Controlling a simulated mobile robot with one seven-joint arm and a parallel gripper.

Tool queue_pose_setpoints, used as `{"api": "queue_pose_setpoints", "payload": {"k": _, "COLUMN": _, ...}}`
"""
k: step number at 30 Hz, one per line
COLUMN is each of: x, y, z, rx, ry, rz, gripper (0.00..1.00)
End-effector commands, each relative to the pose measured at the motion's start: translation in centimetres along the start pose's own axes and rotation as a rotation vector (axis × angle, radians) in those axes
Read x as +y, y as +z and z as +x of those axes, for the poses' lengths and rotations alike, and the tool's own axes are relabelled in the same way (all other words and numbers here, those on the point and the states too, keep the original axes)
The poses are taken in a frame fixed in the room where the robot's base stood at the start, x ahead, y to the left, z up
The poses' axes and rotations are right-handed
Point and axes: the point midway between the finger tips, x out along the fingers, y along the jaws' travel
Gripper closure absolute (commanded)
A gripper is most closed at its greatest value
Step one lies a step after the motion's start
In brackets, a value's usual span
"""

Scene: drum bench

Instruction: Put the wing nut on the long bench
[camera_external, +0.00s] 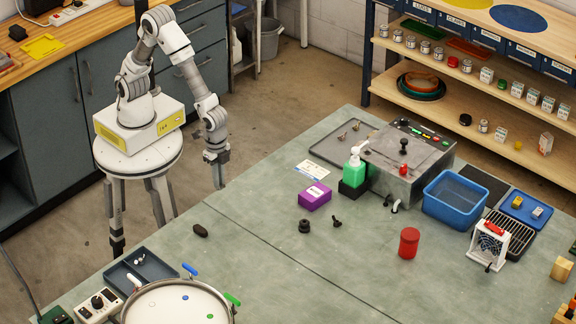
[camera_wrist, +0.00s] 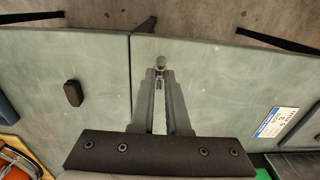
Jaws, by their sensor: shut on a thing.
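My gripper (camera_external: 219,185) points down beside the left edge of the grey-green bench (camera_external: 255,205), near the seam across its top. In the wrist view its fingertips (camera_wrist: 160,73) are closed on a small silvery metal piece (camera_wrist: 159,62), probably the wing nut; its shape is too small to be sure. It is hidden in the external view. A dark winged piece (camera_external: 336,221) stands on the bench beside a dark round knob (camera_external: 304,226). A wood-topped bench (camera_external: 92,37) over grey cabinets runs along the left.
A dark oval piece (camera_external: 200,230) lies near the bench's left edge, also in the wrist view (camera_wrist: 73,92). A purple box (camera_external: 314,196), green bottle (camera_external: 354,168), red can (camera_external: 409,243) and blue bin (camera_external: 455,198) stand further right. The bench middle is mostly clear.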

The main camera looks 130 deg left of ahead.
Motion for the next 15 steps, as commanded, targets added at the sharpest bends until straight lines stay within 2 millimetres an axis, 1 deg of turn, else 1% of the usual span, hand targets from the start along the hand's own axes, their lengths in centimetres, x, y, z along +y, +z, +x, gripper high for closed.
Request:
{"api": "queue_pose_setpoints", "payload": {"k": 5, "x": 0.0, "y": 0.0, "z": 0.0, "rx": 0.0, "ry": 0.0, "rz": -0.005, "gripper": 1.0}}
{"api": "queue_pose_setpoints", "payload": {"k": 8, "x": 0.4, "y": -0.5, "z": -0.1, "rx": 0.0, "ry": 0.0, "rz": 0.005, "gripper": 1.0}}
{"api": "queue_pose_setpoints", "payload": {"k": 11, "x": 1.4, "y": -1.8, "z": -0.4, "rx": 0.001, "ry": 0.0, "rz": 0.035, "gripper": 1.0}}
{"api": "queue_pose_setpoints", "payload": {"k": 14, "x": 3.4, "y": -4.0, "z": -0.8, "rx": 0.002, "ry": 0.0, "rz": 0.086, "gripper": 1.0}}
{"api": "queue_pose_setpoints", "payload": {"k": 15, "x": 4.4, "y": -5.0, "z": -1.0, "rx": 0.001, "ry": 0.0, "rz": 0.112, "gripper": 1.0}}
